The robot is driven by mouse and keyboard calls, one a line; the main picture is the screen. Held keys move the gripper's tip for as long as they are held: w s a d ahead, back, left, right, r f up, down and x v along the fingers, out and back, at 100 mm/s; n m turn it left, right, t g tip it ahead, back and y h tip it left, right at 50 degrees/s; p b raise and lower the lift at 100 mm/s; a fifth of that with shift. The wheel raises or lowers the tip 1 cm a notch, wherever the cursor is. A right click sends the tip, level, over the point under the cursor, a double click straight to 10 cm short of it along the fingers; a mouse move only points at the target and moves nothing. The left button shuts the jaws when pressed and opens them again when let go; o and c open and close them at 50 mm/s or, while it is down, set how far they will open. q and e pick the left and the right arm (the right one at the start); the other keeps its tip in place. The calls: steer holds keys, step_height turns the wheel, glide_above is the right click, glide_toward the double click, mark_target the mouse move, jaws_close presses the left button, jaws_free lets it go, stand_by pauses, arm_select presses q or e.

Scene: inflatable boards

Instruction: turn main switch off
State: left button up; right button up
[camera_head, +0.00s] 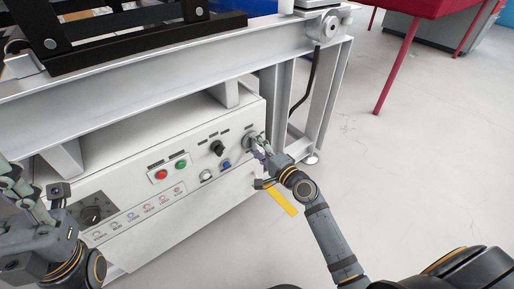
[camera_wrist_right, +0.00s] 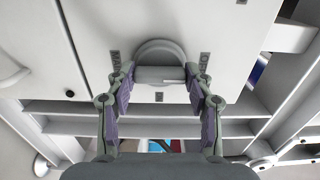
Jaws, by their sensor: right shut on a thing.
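The main switch (camera_head: 249,141) is a round grey knob at the right end of the white control panel (camera_head: 135,187). My right gripper (camera_head: 262,149) is at the knob. Its two purple-padded fingers, also seen in the right wrist view (camera_wrist_right: 160,86), are shut on the knob from both sides. My left gripper (camera_head: 22,188) is at the far left, away from the switch, its fingertips partly unclear.
The panel also holds a red button (camera_head: 160,175), a green button (camera_head: 181,165), a black selector (camera_head: 217,148), a blue button (camera_head: 226,164) and a large black dial (camera_head: 93,213). A grey frame beam (camera_head: 160,80) runs above. Open floor (camera_head: 400,160) lies right.

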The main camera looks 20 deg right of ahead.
steer(key=shift+f, duration=0.1)
stand_by(0.4)
steer(key=o, duration=1.2)
steer(key=shift+c, duration=0.2)
steer(key=shift+s, duration=0.1)
steer(key=v, duration=0.7)
steer(key=shift+s, duration=0.15)
steer(key=shift+d, duration=0.1)
